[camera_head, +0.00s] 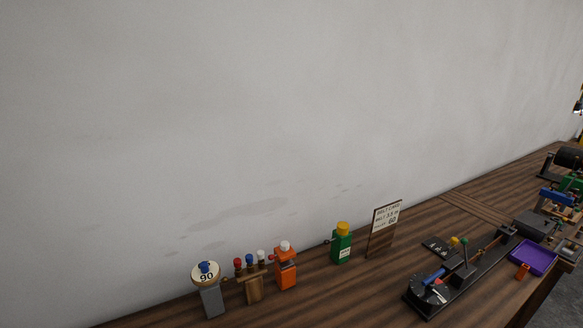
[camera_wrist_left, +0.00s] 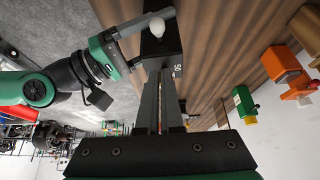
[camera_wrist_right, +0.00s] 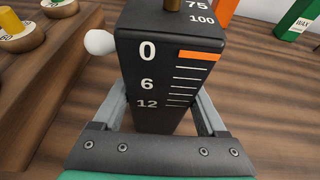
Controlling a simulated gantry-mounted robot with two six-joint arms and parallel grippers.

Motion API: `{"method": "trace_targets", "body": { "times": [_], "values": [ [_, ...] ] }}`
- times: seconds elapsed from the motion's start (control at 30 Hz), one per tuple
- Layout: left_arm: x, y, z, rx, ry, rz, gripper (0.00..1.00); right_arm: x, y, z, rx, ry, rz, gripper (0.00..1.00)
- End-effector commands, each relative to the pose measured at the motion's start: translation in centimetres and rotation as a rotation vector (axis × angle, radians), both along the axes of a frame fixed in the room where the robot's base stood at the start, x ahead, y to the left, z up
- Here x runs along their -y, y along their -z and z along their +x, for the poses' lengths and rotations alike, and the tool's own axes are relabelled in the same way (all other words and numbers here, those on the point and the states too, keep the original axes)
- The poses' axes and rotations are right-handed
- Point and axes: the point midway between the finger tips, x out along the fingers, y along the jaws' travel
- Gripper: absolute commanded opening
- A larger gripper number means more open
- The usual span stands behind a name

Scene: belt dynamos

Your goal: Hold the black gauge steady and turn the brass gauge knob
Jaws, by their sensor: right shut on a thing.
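The black gauge (camera_wrist_right: 160,75) fills the middle of the right wrist view, with white numbers, tick marks and an orange bar on its face. Its brass knob (camera_wrist_right: 173,5) is cut off at the top edge. A white ball (camera_wrist_right: 99,42) sticks out at its left side. My right gripper (camera_wrist_right: 160,110) is shut on the gauge, one finger on each side. In the left wrist view the gauge (camera_wrist_left: 163,62) is between my right gripper and my left fingers. My left gripper (camera_wrist_left: 161,78) points at it with its fingers close together; their tips are hard to make out. The head view shows neither gripper.
A green block (camera_wrist_left: 243,102) and an orange block (camera_wrist_left: 279,65) stand near the wall. Other devices are a 90 dial (camera_head: 207,272), a sign (camera_head: 384,225), a black dial base (camera_head: 432,292) and a purple tray (camera_head: 533,256).

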Motion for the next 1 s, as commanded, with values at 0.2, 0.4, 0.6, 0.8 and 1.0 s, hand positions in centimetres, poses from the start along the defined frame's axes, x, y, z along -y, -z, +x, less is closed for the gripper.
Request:
{"method": "trace_targets", "body": {
  "times": [0.2,0.4,0.6,0.8,1.0],
  "values": [
    [-0.4,-0.1,-0.3,0.000,0.001,0.000,0.00,-0.1,0.0,0.0,0.001,-0.001,0.001,0.00],
    [-0.4,-1.9,-0.2,0.004,0.000,0.000,0.00,0.0,0.0,0.0,0.000,0.001,0.002,0.00],
    [-0.5,-4.7,-0.2,0.003,0.000,-0.001,0.00,0.0,0.0,0.0,-0.001,0.001,0.003,0.00],
    [-0.5,-6.0,-0.2,0.001,0.000,0.000,0.00,0.0,0.0,0.0,0.000,0.002,0.003,0.00],
    [-0.5,-6.0,-0.3,0.000,-0.001,0.000,0.00,0.0,0.0,0.0,0.000,0.002,0.003,0.00]
  ]
}}
